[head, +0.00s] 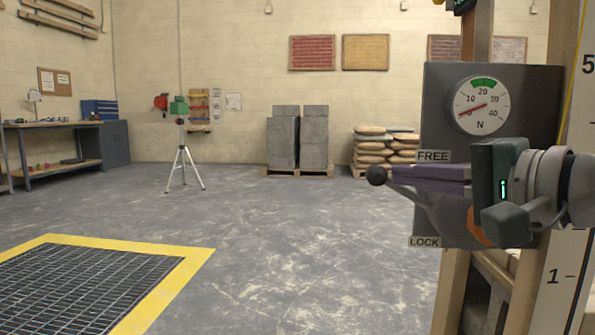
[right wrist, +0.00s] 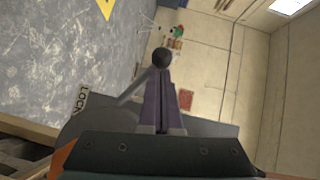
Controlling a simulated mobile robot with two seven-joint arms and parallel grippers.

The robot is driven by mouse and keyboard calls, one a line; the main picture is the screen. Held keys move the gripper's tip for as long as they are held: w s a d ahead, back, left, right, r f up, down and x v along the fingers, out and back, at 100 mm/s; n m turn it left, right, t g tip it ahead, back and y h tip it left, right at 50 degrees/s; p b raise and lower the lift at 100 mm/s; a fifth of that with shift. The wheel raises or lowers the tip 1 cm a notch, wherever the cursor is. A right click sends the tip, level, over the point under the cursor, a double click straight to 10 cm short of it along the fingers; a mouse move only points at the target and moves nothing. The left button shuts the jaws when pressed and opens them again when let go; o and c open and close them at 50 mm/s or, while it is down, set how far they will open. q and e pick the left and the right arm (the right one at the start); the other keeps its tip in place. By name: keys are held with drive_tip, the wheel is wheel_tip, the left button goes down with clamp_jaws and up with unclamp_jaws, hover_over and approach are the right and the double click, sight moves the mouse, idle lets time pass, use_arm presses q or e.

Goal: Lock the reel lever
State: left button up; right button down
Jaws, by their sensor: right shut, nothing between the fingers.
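The reel lever is a grey rod (head: 409,196) with a dark ball knob (head: 376,175). The knob sits a little below the FREE label (head: 433,156) and well above the LOCK label (head: 425,242). My right gripper (head: 398,176) has its purple fingers shut and empty, pointing left with the tips close to the knob. In the right wrist view the knob (right wrist: 162,57) is just beyond the fingertips (right wrist: 160,76), and the rod slants off to the left. I cannot tell whether they touch. The lever's pivot is hidden behind my gripper. My left gripper is not in view.
The grey panel (head: 535,90) carries a round gauge (head: 481,106), its red needle pointing lower left, outside the green band. Wooden posts (head: 452,292) and a numbered scale (head: 562,285) stand close at right. A yellow-edged floor grate (head: 90,280) lies left; the floor between is clear.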

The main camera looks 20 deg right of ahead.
drive_tip(key=shift+w+a+n+g+p, duration=0.2)
drive_tip(key=shift+n+g+p, duration=0.3)
drive_tip(key=shift+p, duration=1.1)
drive_tip(key=n+p, duration=0.1)
drive_tip(key=p, duration=0.3)
drive_tip(key=a+n+g+h+p, duration=0.1)
drive_tip(key=p, duration=0.3)
drive_tip(key=shift+w+f+g, duration=0.2)
drive_tip(key=shift+f+g, duration=0.05)
drive_tip(key=shift+g, duration=0.05)
drive_tip(key=f+n+g+h+p, duration=0.1)
drive_tip(key=p, duration=0.1)
drive_tip(key=f+n+g+h+p, duration=0.1)
drive_tip(key=p, duration=0.2)
drive_tip(key=f+n+p, duration=0.1)
drive_tip(key=p, duration=0.1)
drive_tip(key=shift+w+a+f+g+h, duration=0.3)
drive_tip(key=shift+a+f+g+h, duration=0.05)
drive_tip(key=shift+f+g+h, duration=0.05)
drive_tip(key=shift+r+p, duration=0.1)
drive_tip(key=shift+p, duration=0.2)
drive_tip(key=shift+r+p, duration=0.75)
drive_tip(key=shift+p, duration=0.2)
